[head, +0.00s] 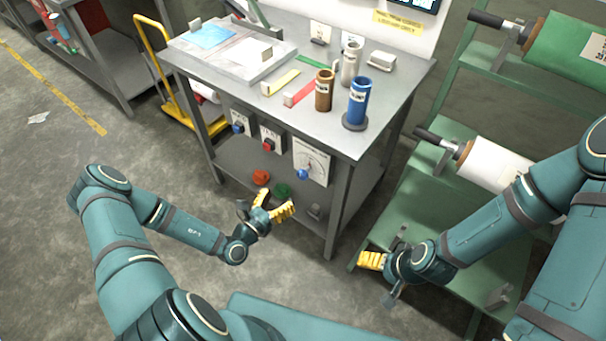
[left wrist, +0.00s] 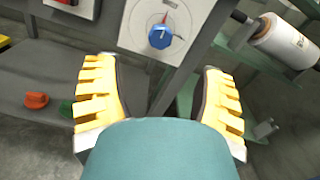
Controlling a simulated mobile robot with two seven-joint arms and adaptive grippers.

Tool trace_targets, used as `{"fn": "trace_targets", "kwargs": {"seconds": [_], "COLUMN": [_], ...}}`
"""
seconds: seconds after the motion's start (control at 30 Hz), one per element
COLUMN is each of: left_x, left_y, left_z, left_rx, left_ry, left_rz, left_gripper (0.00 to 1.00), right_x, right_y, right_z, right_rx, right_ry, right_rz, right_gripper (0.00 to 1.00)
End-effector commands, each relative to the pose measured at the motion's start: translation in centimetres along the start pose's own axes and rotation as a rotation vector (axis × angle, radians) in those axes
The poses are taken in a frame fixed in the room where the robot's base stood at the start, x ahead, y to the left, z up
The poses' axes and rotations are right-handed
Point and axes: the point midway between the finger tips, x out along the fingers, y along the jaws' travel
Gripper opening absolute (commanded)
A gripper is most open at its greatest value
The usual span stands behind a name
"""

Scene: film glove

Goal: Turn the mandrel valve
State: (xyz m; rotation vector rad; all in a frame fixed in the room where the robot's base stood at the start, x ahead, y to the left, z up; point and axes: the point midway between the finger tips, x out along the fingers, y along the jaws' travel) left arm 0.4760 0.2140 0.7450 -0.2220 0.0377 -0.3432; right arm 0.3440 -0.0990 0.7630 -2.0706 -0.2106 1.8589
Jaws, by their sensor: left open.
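A blue knob (head: 302,174) sits on a white dial panel (head: 314,160) at the bench's front right. A second blue knob (head: 238,128) and a red knob (head: 267,144) sit on smaller panels to its left. The labels are too small to read, so I cannot tell which is the mandrel valve. My left gripper (head: 274,203) is open and empty, below and in front of the dial panel, apart from it. In the left wrist view the dial's blue knob (left wrist: 160,36) lies ahead, between and beyond the fingers. My right gripper (head: 371,260) is near the green rack; its opening is unclear.
The grey bench (head: 400,83) carries a brown cylinder (head: 324,90) and a blue cylinder (head: 358,100). An orange object (head: 261,177) and a green one (head: 282,190) are on its lower shelf. A green rack (head: 425,185) with rolls stands right. Floor at left is clear.

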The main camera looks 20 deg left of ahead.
Motion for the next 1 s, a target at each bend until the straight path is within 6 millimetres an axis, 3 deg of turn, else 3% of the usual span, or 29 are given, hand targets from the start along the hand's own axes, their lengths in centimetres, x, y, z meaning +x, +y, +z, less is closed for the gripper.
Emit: {"fn": "trace_targets", "kwargs": {"seconds": [0.3, 0.5, 0.7, 1.0], "left_x": [6.4, 9.4, 10.8, 11.0], "left_y": [-0.1, -0.1, -0.1, -0.1], "left_z": [-0.1, -0.1, -0.1, 0.0], "left_rx": [0.002, 0.001, 0.001, 0.001], "left_ry": [-0.002, 0.000, 0.001, 0.001], "left_rz": [-0.005, -0.006, -0.005, -0.005], "left_gripper": [0.70, 0.70, 0.70, 0.70], "right_x": [1.0, 1.5, 1.7, 1.7], "right_y": [0.4, 0.6, 0.6, 0.6], "right_z": [0.1, 0.0, 0.0, 0.0], "right_rx": [-0.001, -0.002, -0.002, -0.002], "right_ry": [0.000, 0.002, 0.004, 0.004], "right_rz": [0.000, 0.000, 0.000, 0.000], "right_gripper": [0.88, 0.88, 0.88, 0.88]}}
